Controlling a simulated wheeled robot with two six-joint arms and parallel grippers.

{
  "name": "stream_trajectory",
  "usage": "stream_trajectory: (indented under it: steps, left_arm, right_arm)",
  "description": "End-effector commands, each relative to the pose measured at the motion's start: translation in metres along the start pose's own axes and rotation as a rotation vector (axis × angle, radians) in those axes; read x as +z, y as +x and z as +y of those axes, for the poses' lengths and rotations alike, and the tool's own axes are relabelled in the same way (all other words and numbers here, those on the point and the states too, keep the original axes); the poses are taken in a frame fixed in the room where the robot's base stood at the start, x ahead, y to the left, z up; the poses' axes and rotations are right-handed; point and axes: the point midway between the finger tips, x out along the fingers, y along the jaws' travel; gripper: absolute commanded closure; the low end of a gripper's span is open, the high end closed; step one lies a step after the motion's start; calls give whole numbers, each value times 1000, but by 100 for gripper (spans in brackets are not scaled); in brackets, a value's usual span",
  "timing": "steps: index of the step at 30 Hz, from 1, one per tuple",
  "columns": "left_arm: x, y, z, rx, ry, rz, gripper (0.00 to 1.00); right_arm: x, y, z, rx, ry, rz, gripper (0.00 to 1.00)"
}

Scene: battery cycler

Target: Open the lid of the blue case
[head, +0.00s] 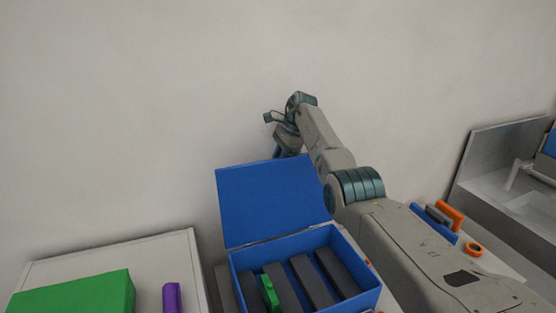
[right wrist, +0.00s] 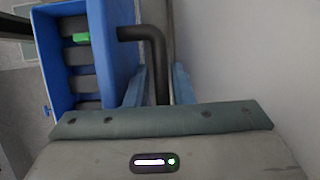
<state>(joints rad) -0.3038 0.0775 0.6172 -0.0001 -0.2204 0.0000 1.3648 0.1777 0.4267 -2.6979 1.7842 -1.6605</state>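The blue case (head: 305,243) stands at the bottom centre of the head view. Its lid (head: 270,198) is raised and stands up at the back edge, with the inside showing. My right gripper (head: 279,153) is at the top of the lid, partly hidden behind it. In the right wrist view its two fingers (right wrist: 158,82) stand close on both sides of a bent black bar (right wrist: 150,36), which reaches toward the blue lid (right wrist: 113,45) like a handle. The open case (right wrist: 52,60) shows beside it. My left gripper is not in view.
Dark blocks (head: 312,281) and a green piece (head: 269,291) lie in the case. A green box (head: 75,294) and a purple cylinder (head: 171,297) are at left. A blue holder with an orange item (head: 450,215) and an orange ring (head: 473,248) are at right. A wall stands behind.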

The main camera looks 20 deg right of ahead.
Motion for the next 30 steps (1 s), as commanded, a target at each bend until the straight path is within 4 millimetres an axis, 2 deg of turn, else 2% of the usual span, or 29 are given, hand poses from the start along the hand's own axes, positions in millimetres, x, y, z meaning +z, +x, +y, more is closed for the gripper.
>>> stream_trajectory:
  steps: [8, 11, 19, 24, 26, 30]
  left_arm:
    - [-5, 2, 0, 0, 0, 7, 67]
    - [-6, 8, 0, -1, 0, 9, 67]
    - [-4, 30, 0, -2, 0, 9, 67]
    - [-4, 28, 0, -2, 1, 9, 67]
    - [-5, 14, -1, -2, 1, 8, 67]
    - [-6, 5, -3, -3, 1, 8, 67]
  right_arm:
    - [1, -6, -2, -8, -2, 0, 79]
    - [0, -14, -2, -10, -3, 0, 79]
    - [0, -60, -2, -9, -3, -2, 79]
    - [1, -86, -2, -6, -1, -1, 79]
    - [3, -98, -2, -4, -1, -1, 79]
    - [2, -107, -2, -4, -1, -1, 79]
